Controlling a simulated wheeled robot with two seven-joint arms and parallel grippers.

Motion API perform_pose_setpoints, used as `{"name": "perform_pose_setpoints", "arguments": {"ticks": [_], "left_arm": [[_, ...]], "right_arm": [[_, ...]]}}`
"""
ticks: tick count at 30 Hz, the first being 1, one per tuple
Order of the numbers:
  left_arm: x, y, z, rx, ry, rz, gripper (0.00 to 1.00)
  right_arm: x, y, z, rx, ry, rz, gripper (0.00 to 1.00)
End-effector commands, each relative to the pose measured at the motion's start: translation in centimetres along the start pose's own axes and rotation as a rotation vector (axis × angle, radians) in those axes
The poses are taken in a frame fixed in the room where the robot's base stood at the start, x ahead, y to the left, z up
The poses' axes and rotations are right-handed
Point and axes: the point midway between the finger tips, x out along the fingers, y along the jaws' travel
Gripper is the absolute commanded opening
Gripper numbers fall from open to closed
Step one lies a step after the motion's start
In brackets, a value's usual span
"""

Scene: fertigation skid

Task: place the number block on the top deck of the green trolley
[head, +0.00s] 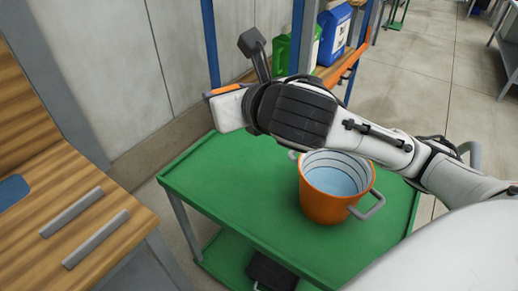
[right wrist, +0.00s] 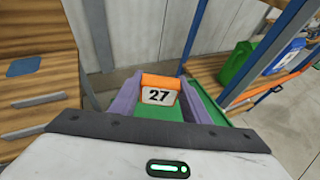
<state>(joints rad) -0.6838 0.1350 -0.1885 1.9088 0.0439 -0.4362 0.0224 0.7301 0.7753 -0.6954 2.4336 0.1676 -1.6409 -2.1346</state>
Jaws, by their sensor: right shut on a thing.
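The number block (right wrist: 158,95) is orange with a white face reading 27. In the right wrist view it sits between the two purple fingers of my right gripper (right wrist: 158,84), which is shut on it. In the head view my right arm reaches in from the right, and the gripper is above the far left part of the trolley; its fingers are mostly hidden there. The green trolley (head: 235,215) has a flat top deck, and green shows below the block in the wrist view. My left gripper is in neither view.
An orange pot (head: 325,205) with side handles stands on the deck's right part; the deck's left and front are clear. A wooden bench (head: 85,190) is at left. Behind, a blue-post rack holds a green jug (head: 281,55) and a blue jug (head: 333,38).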

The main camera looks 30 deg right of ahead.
Motion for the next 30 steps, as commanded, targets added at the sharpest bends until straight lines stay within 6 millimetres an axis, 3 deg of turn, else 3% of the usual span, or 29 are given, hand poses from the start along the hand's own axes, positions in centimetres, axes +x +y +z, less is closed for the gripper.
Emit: {"name": "perform_pose_setpoints", "arguments": {"ticks": [4,6,9,12,19,24,30], "left_arm": [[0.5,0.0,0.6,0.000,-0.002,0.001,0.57],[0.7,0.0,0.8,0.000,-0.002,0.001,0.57],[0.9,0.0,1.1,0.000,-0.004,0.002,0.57],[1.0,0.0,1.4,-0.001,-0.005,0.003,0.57],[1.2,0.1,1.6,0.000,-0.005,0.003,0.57],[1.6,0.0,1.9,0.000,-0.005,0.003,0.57],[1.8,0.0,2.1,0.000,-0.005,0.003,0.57]], "right_arm": [[5.8,-3.4,-2.0,0.079,0.017,-0.190,0.21],[8.5,-5.7,-4.0,0.123,0.020,-0.301,0.21],[11.5,-8.6,-7.5,0.179,0.020,-0.440,0.21],[13.3,-10.8,-11.1,0.220,0.018,-0.542,0.21],[14.7,-13.2,-15.8,0.264,0.006,-0.649,0.21],[15.8,-13.4,-19.0,0.267,0.006,-0.656,0.21],[16.9,-13.4,-21.3,0.268,0.002,-0.654,0.21]]}}
